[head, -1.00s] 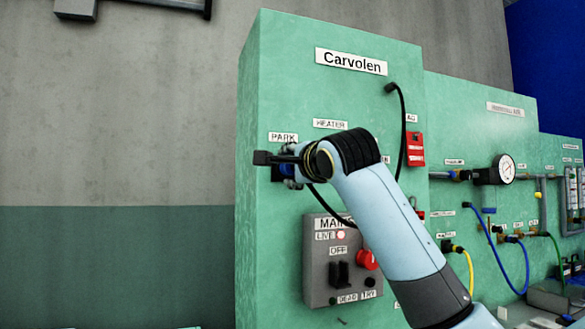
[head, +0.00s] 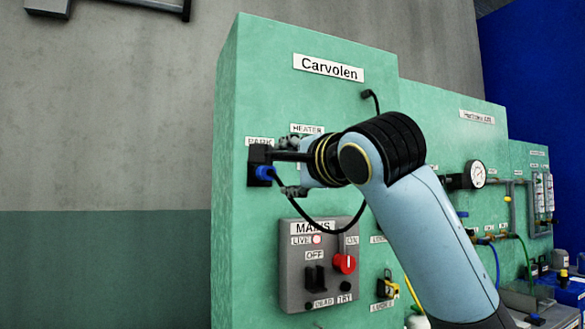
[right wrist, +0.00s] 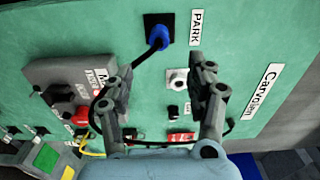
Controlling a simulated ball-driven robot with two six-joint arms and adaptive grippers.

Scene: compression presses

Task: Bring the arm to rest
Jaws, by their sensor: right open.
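My right gripper (head: 291,167) is open and empty in front of the green Carvolen panel (head: 335,100). In the right wrist view, the fingers of my right gripper (right wrist: 160,68) are spread wide, with a gap between them and the panel fittings. A blue plug (head: 264,173) sits at the black PARK socket (head: 256,154), apart from the fingers; the plug also shows in the right wrist view (right wrist: 160,36). Its black cable loops below my gripper. My right arm hides part of the panel. My left gripper is not in view.
A grey MAINS box (head: 296,262) with a red knob (head: 344,263) stands out below my gripper. A gauge (head: 475,174) and pipes are on the panels at right. The black cable hangs close to my wrist.

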